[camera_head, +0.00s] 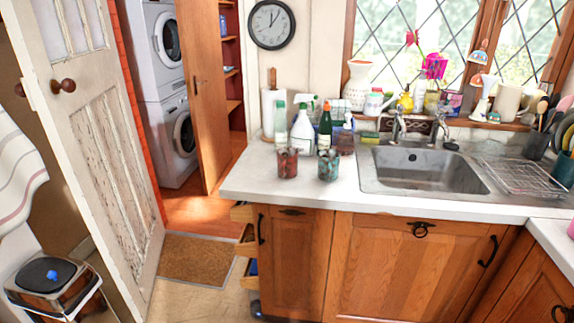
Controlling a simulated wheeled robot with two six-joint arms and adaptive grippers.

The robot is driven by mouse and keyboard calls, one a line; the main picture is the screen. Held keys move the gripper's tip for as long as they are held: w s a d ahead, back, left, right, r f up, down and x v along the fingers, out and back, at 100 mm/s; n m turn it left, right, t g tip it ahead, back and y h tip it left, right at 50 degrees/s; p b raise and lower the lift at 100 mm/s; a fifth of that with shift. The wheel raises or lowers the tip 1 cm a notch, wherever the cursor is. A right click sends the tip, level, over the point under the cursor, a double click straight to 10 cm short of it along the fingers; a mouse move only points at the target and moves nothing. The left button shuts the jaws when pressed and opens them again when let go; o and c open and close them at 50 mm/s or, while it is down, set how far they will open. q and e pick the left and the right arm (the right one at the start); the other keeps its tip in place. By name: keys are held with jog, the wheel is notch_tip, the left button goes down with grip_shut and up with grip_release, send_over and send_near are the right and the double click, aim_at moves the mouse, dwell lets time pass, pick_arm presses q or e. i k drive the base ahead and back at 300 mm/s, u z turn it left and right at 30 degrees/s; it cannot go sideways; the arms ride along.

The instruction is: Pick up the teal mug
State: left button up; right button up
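The teal mug (328,166) stands upright on the white countertop (255,185), near its front edge and left of the sink. It has a mottled teal surface with brownish patches. A similar reddish-brown mug (287,163) stands a little to its left, with a gap between them. Neither of my grippers shows in the head view.
Several bottles, including a white one (302,134) and a dark green one (325,130), stand behind the mugs. The sink (425,175) and tap (398,127) are to the right. Open drawers (245,232) jut out at the counter's left end. An open door (95,150) stands left.

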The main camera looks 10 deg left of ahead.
aim_at(329, 160)
jog(key=z, duration=2.3)
jog(key=k, duration=1.1)
jog(key=u, duration=1.75)
jog(key=i, duration=0.55)
jog(key=u, duration=0.05)
